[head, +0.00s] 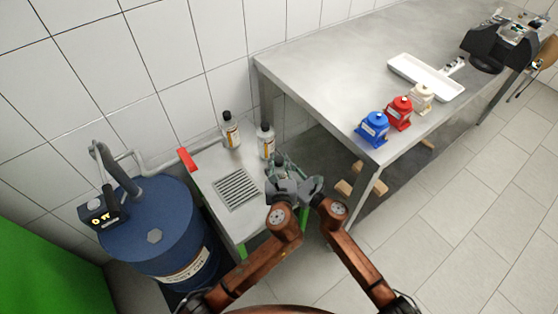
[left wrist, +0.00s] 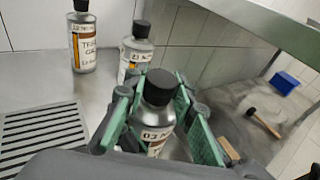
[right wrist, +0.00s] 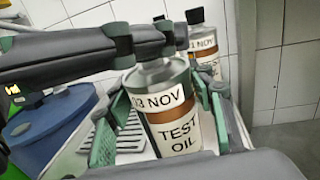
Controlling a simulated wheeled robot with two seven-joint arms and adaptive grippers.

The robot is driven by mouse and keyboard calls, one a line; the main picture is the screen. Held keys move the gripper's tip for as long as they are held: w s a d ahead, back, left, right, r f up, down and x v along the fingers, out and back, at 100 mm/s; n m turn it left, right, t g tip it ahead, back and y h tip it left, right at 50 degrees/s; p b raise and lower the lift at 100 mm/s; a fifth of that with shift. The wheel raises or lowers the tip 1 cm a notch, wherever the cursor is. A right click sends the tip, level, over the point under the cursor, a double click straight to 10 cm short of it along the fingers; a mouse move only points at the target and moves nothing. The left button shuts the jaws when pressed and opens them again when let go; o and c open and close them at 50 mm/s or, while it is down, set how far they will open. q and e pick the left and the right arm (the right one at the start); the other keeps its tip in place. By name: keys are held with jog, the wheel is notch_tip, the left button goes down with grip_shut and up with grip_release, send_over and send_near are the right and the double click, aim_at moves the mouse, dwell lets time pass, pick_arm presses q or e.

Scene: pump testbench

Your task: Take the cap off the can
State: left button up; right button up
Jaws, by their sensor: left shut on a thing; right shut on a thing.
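The can (right wrist: 172,128) is a grey metal bottle labelled "03 NOV TEST OIL". It stands upright between the green-padded fingers of my right gripper (right wrist: 160,118), which is shut on its body. The black cap (left wrist: 160,86) shows at the top of the can in the left wrist view. My left gripper (left wrist: 157,95) has its fingers on both sides of the cap and is shut on it. In the right wrist view its dark fingers come from the left and hide the cap. In the head view both grippers meet over the small table's right side and mostly hide the can.
Two similar black-capped bottles (head: 230,130) (head: 266,141) stand behind on the small table (head: 207,178), near its drain grate (head: 237,190). A blue drum (head: 155,225) stands left. The large bench (head: 330,70) at right bears blue, red and beige pumps (head: 373,128) and a white tray (head: 405,65).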

aim_at(279, 159)
pick_arm(q)
grip_shut()
pick_arm(e)
jog(key=shift+r, duration=0.1)
pick_arm(q)
jog(key=shift+r, duration=0.2)
jog(key=shift+r, duration=0.9)
jog(key=shift+r, duration=2.05)
pick_arm(e)
jog(key=o, duration=1.8)
jog(key=shift+c, duration=0.2)
